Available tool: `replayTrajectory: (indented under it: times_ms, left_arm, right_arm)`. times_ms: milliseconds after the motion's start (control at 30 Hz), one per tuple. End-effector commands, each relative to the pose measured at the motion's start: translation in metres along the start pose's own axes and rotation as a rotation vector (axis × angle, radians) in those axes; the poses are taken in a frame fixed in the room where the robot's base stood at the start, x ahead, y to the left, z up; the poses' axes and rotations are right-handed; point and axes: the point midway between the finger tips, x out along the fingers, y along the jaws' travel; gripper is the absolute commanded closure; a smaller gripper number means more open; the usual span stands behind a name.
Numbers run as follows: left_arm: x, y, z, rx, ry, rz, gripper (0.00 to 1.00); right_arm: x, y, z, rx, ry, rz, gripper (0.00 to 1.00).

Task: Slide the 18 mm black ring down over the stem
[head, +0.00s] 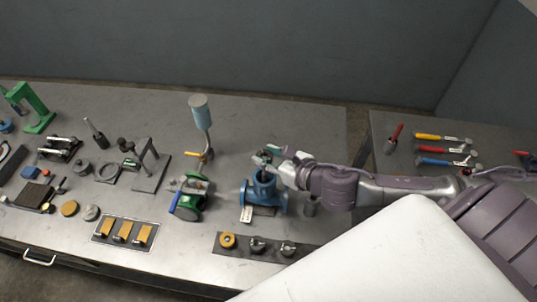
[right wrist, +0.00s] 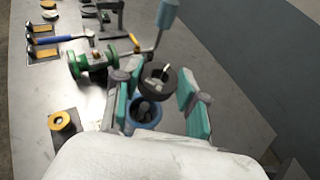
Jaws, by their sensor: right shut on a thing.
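The blue valve body (head: 264,192) stands on the bench, with a white tag at its front left. My right gripper (head: 270,156) is over its open top. In the right wrist view, my right gripper (right wrist: 158,100) is shut on a black ring (right wrist: 156,84), held between its teal finger pads. The ring shows over the blue valve body (right wrist: 153,124), where a dark grey stem (right wrist: 145,108) stands in the opening. A pale piece shows in the ring's middle; I cannot tell whether it is the stem's tip. My left gripper is not in view.
A dark mat (head: 216,245) in front holds a brass ring (head: 228,240) and two grey parts. A green valve (head: 189,201) stands left, with a grey-blue cylinder on a stalk (head: 201,112) behind. Hand tools (head: 445,138) lie on the right bench.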

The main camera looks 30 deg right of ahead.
Motion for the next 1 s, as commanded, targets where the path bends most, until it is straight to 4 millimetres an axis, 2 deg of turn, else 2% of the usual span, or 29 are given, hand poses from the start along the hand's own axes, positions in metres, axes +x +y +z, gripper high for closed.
replayTrajectory:
  times_ms: [167, 600, 1000]
  left_arm:
    - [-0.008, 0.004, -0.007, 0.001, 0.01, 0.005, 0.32]
    - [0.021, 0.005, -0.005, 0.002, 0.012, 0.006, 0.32]
    - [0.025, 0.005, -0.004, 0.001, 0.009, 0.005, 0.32]
  right_arm:
    - [-0.001, 0.0, 0.003, -0.003, 0.0, 0.001, 0.87]
    - [0.015, 0.001, -0.036, -0.002, 0.001, 0.002, 0.87]
    - [0.017, 0.001, -0.043, -0.003, 0.0, 0.002, 0.87]
